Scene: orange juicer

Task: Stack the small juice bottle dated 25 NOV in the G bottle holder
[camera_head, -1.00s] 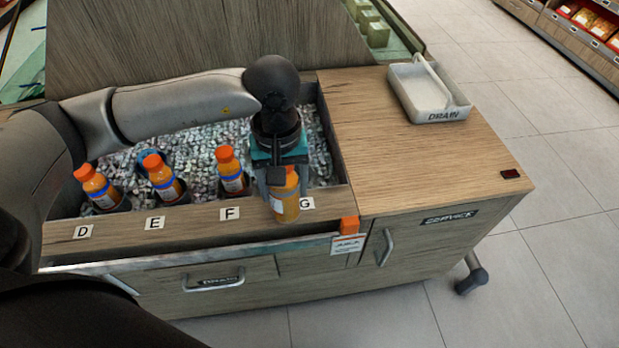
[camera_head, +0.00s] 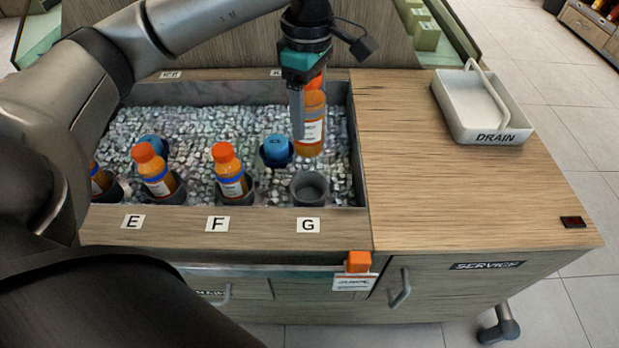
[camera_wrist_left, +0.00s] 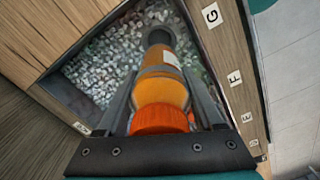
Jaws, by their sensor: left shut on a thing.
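My left gripper (camera_head: 302,95) is shut on a small orange juice bottle (camera_head: 311,130) with an orange cap and a white label. The bottle hangs about upright over the ice, behind the G bottle holder (camera_head: 309,188). The holder is an empty grey cup behind the G label (camera_head: 308,225). In the left wrist view the bottle (camera_wrist_left: 163,92) sits between both fingers, cap toward me, with the grey holder (camera_wrist_left: 158,36) beyond its base. The date on the bottle is too small to read. My right gripper is not in view.
Bottles stand in the F holder (camera_head: 229,172) and the E holder (camera_head: 154,170). A blue-capped item (camera_head: 277,149) sits in the ice left of the held bottle. The wooden counter (camera_head: 440,190) is clear right of the bin, with a white DRAIN tray (camera_head: 482,108) at its back.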

